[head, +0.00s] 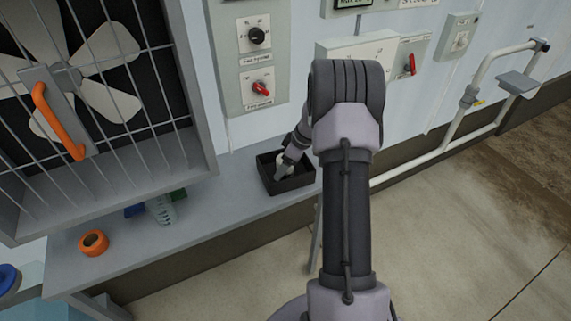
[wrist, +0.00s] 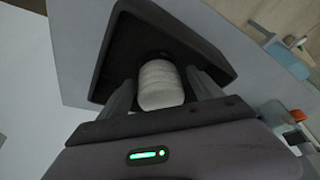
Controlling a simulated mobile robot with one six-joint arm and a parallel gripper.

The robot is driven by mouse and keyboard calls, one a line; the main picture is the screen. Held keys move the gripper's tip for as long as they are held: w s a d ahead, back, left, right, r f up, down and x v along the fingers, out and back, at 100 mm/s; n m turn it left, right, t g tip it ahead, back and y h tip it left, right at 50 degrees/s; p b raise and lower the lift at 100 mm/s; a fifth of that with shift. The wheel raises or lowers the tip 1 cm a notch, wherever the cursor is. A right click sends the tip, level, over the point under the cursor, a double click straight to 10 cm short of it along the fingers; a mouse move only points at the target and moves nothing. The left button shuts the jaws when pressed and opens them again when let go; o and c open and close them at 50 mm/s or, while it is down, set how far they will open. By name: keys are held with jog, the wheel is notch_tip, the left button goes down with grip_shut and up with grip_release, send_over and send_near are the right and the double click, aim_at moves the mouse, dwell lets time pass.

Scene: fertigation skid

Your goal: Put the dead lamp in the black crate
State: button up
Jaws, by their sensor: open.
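The black crate (head: 299,183) sits on the grey shelf, and its dark walls also show in the wrist view (wrist: 205,50). A whitish, rounded lamp (wrist: 160,86) with a dark end is inside the crate's outline in the wrist view. My gripper (head: 283,172) reaches down into the crate in the head view. In the wrist view my gripper (wrist: 161,77) is open, with one finger on each side of the lamp. I cannot tell whether the lamp touches the crate floor. In the head view only a small pale part (head: 287,158) shows by the fingers.
An orange ring (head: 93,242) and a grey ribbed item (head: 162,209) beside blue and green pieces are on the shelf (head: 222,204) to the left. A caged fan (head: 85,75) with an orange handle (head: 57,120) stands above. Switch panels and a white pipe (head: 420,160) are to the right.

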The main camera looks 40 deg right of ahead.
jog(key=p+v, duration=0.3)
jog(key=v, duration=0.9)
jog(key=a+r+m, duration=0.2)
jog(key=a+r, duration=1)
jog(key=a, duration=0.3)
jog(key=s+a+r+m, duration=0.2)
jog(key=s+a+r, duration=0.25)
jog(key=a, duration=0.35)
jog(key=s+a+r+m, duration=0.25)
jog(key=s+a, duration=0.25)
jog(key=a, duration=0.3)
jog(key=s+a+m+t, duration=0.1)
jog(key=s+a+m, duration=0.2)
jog(key=s, duration=0.8)
jog(key=a+f, duration=0.1)
jog(key=a, duration=0.1)
jog(key=shift+a+t, duration=0.3)
jog(key=shift+a, duration=0.1)
